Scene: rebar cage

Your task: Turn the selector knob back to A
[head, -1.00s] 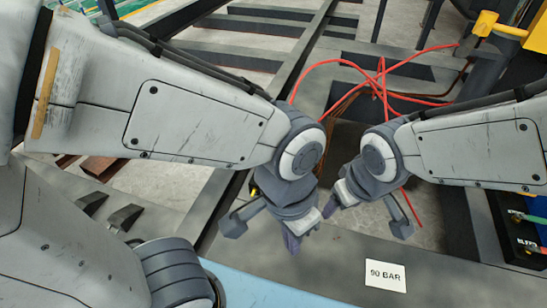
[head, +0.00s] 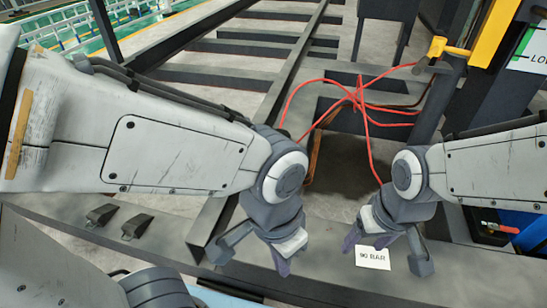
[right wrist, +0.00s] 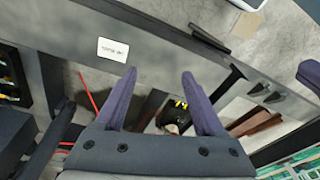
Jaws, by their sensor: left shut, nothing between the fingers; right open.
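I cannot make out the selector knob or a mark A in either view. My left gripper (head: 281,264) is shut and empty, low in the middle of the head view, above the grey beam. My right gripper (head: 355,240) is to its right, beside the white card and partly over it. In the right wrist view its two purple fingers (right wrist: 159,75) stand apart with nothing held between them.
Red cables (head: 356,98) hang behind my grippers. A yellow lever (head: 452,48) and a dark cabinet stand at right. Two dark wedges (head: 137,226) sit at left.

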